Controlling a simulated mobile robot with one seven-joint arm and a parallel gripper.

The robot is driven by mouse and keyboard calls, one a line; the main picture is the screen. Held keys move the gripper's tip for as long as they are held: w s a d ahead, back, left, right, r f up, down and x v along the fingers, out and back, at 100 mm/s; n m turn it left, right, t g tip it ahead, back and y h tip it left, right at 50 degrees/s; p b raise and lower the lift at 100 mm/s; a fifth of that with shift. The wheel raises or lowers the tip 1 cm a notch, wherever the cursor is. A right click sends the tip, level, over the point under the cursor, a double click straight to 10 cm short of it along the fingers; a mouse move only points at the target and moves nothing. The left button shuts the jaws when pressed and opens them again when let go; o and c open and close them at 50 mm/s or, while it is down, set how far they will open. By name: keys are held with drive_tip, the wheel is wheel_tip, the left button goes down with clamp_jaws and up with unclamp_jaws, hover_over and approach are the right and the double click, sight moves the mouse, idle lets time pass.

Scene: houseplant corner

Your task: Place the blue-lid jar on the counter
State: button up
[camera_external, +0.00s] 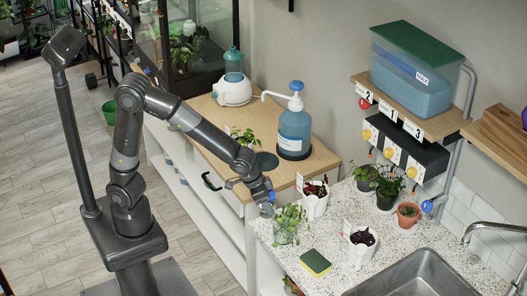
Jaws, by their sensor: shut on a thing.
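My gripper (267,203) points down over the left end of the speckled counter (330,235). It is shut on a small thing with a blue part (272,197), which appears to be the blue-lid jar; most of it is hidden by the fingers. I cannot tell whether its bottom touches the counter. A clear glass with green cuttings (286,233) stands on the counter just right of and below my gripper.
White pots with seedlings (314,205) (361,253), dark pots, a terracotta pot (408,215) and a sponge (315,262) stand on the counter. The sink (425,275) is at right. A blue pump bottle (294,130) stands on the wooden top behind.

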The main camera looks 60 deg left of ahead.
drive_tip(key=shift+w+a+f, duration=0.4)
drive_tip(key=shift+w+f, duration=0.1)
drive_tip(key=shift+w, duration=0.3)
drive_tip(key=shift+f, duration=2)
drive_tip(key=o, duration=1.1)
drive_tip(key=shift+f, duration=0.15)
drive_tip(key=v, duration=1.2)
drive_tip(key=shift+a, duration=0.1)
